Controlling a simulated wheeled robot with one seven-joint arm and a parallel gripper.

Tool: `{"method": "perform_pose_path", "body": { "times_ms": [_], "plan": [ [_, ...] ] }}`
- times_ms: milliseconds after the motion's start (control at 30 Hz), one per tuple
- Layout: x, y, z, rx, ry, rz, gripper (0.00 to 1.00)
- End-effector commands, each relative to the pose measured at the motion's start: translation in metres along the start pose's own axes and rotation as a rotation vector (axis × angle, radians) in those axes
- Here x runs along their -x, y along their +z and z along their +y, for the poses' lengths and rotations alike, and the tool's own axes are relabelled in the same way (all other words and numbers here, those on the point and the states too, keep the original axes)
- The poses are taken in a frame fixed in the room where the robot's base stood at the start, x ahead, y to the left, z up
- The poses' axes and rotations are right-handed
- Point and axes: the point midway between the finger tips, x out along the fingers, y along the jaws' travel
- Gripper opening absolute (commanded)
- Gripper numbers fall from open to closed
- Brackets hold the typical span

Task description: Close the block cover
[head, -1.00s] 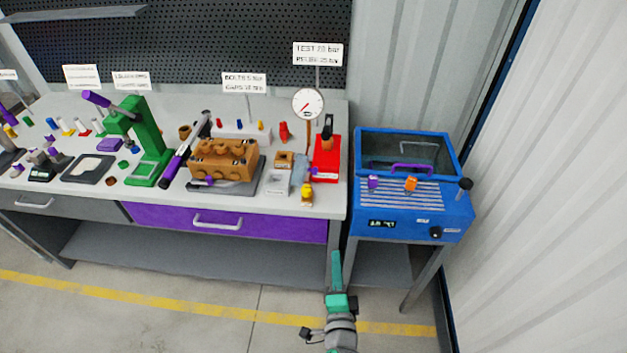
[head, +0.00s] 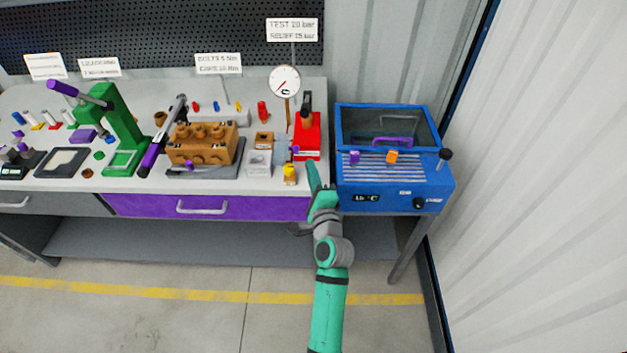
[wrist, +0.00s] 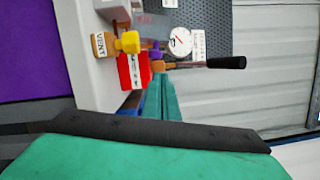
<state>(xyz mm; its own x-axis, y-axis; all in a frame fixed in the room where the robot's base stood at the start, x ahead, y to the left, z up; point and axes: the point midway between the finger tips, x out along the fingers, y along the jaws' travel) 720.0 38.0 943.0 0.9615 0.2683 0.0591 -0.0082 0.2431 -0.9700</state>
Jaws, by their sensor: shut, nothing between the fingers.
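The blue block unit (head: 395,195) stands right of the workbench. Its cover (head: 420,122), a blue frame with a dark clear pane, appears raised at the back of the unit. A purple handle (head: 392,141) runs along the cover's lower part. The slatted top in front is uncovered, with a purple piece (head: 354,157) and an orange piece (head: 392,156) on it. My gripper (head: 311,166) is shut and empty, left of the unit near the bench's front right corner. In the wrist view its teal fingers (wrist: 165,98) show; the cover cannot be made out there.
The red hand pump (head: 307,135) and gauge (head: 285,82) stand on the bench's right end, close to my gripper. A yellow knob (head: 289,172) sits at the bench edge. A dark-knobbed lever (head: 445,155) rises at the unit's right. A wall stands further right.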

Motion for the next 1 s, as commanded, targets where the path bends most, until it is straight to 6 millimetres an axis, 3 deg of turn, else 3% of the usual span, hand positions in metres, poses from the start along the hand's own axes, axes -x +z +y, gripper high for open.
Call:
{"method": "perform_pose_path", "body": {
  "times_ms": [200, 500, 1000],
  "plan": [
    [-0.038, 0.005, 0.0, 0.001, 0.001, -0.003, 0.0],
    [-0.043, 0.036, 0.0, 0.002, 0.001, -0.002, 0.0],
    [-0.043, 0.039, 0.0, 0.003, 0.0, 0.001, 0.0]
  ]
}}
